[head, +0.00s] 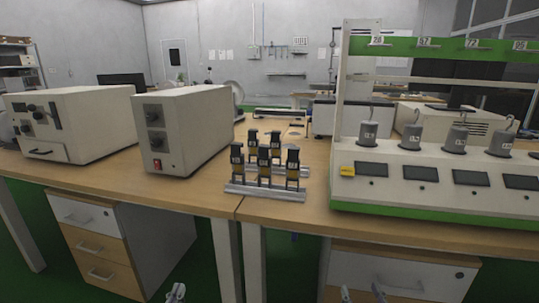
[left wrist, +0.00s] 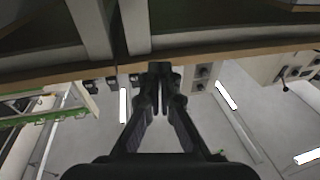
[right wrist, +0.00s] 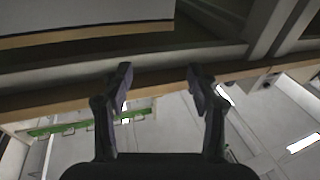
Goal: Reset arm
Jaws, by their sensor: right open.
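My left gripper (head: 176,292) shows only its fingertips at the bottom edge of the head view, below and in front of the table edge. In the left wrist view, the left gripper (left wrist: 163,72) has its fingertips together, with nothing visible held. My right gripper (head: 362,293) is also at the bottom edge of the head view, in front of the right drawer cabinet. In the right wrist view, the right gripper (right wrist: 158,80) has its fingers spread apart and empty. Both grippers are clear of the objects on the tables.
A rack of black-and-yellow parts (head: 265,188) stands near the table's front edge. Two beige instrument boxes, one wide (head: 85,128) and one narrow (head: 205,115), stand left. A green-framed test station (head: 440,200) stands right. Drawer cabinets (head: 85,215) (head: 390,268) are under the tables.

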